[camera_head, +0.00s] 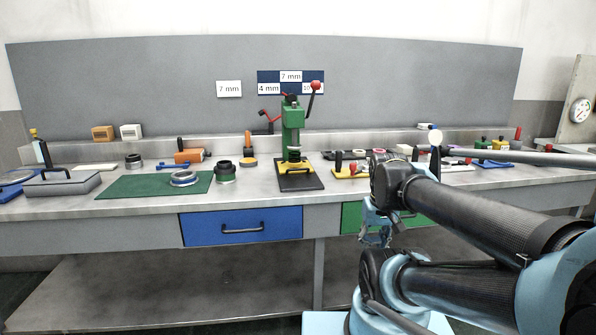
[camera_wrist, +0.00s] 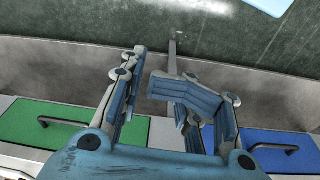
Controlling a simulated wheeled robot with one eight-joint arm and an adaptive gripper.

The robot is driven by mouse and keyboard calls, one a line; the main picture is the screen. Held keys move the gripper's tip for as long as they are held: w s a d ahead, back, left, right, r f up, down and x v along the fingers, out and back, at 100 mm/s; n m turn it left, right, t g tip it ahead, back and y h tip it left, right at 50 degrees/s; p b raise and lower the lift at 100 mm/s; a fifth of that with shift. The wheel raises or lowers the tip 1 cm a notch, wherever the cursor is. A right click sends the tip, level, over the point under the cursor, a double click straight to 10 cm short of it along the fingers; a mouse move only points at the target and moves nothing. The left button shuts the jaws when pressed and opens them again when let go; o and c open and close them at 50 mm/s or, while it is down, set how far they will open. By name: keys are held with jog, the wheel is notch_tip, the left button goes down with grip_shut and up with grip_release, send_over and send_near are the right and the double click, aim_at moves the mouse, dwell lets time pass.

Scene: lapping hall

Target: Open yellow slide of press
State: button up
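The press (camera_head: 293,118) is a green upright column with a red-knobbed lever, standing on a dark base plate (camera_head: 301,184) near the middle of the bench. A yellow part, seemingly its slide (camera_head: 291,168), sits low on the press at the base plate. My gripper (camera_head: 377,238) hangs in front of the bench, below the worktop edge and right of the press, near the green drawer. In the wrist view my gripper (camera_wrist: 155,95) shows its two fingers apart with nothing between them. The press is not visible in the wrist view.
A blue drawer (camera_head: 242,227) and a green drawer (camera_head: 352,216) are in the bench front; the wrist view shows both, swapped. A green mat (camera_head: 135,186) with a ring (camera_head: 184,178) lies left of the press. A yellow-based fixture (camera_head: 343,173) stands close to its right.

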jog(key=w+a+r+n, duration=0.5)
jog(key=w+r, duration=0.1)
jog(key=w, duration=0.4)
jog(key=w+a+r+n, duration=0.4)
jog(key=w+r, duration=0.3)
jog(key=w, duration=0.2)
jog(key=w+a+r+n, duration=0.5)
jog(key=w+r, duration=0.1)
jog(key=w, duration=0.4)
jog(key=w+a+r+n, duration=0.2)
jog(key=w+a+n, duration=0.3)
jog(key=w+a, duration=0.45)
jog(key=f, duration=0.4)
jog(key=w+f, duration=0.1)
jog(key=f, duration=0.3)
jog(key=w+f, duration=0.1)
jog(key=f, duration=0.2)
jog(key=shift+d+f, duration=0.2)
jog(key=shift+f, duration=0.2)
grip_shut()
